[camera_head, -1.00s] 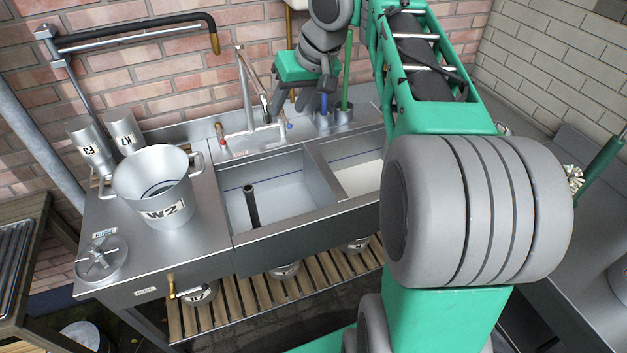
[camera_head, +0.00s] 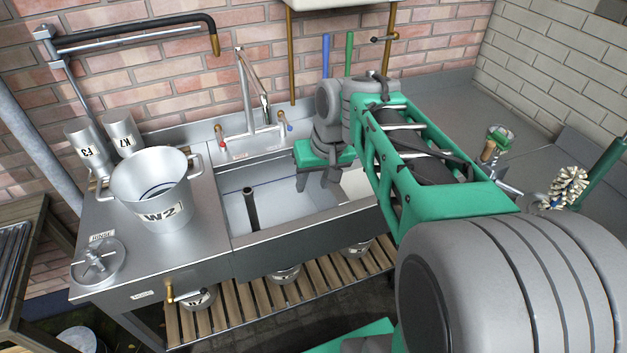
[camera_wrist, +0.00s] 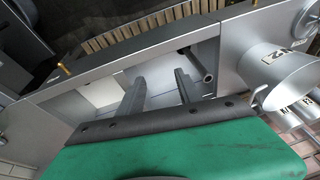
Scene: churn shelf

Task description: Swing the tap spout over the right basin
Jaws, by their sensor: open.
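The metal tap (camera_head: 246,95) stands at the back edge of the sink, with a slim spout (camera_head: 264,98) slanting down to the right from its top. The left basin (camera_head: 230,205) is open to view, with a dark standpipe (camera_head: 251,208) in it. The right basin (camera_head: 354,186) is mostly hidden behind my arm. My gripper (camera_head: 315,183) is open and empty, pointing down near the divider between the basins, in front and to the right of the tap, apart from it. In the wrist view its fingers (camera_wrist: 160,78) stand apart over the sink; the tap cannot be made out there.
A large pot marked W2 (camera_head: 160,190) and two canisters (camera_head: 122,130) stand on the left worktop. A black-sleeved pipe (camera_head: 135,28) reaches above them. Blue (camera_head: 326,57) and green (camera_head: 349,54) upright handles stand behind my wrist. A brush (camera_head: 568,187) is on the right.

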